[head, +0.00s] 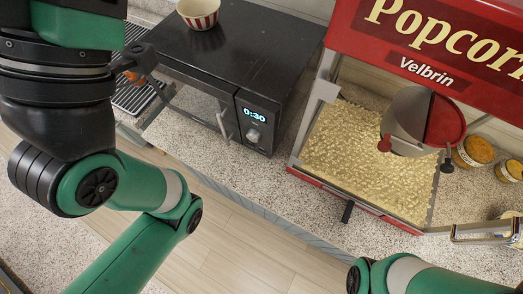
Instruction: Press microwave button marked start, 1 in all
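The black microwave (225,55) stands on the speckled counter, with its door facing the front left. Its control panel is at the right end of the front. The lit display (255,115) reads 0:30, and small controls (253,135) sit below it, too small to read, so I cannot pick out the start marking. My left arm covers the left side of the view. Dark parts at its far end, which look like my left gripper (150,75), are near the microwave's left front, apart from the panel. Its opening is unclear. My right gripper is out of view; only my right arm shows at the bottom right.
A red-and-white striped bowl (199,13) sits on the microwave. A red popcorn machine (370,150) stands to its right, with jars (474,151) beyond. A metal roller grill (133,95) is on the left. The counter strip before the microwave (205,150) is clear.

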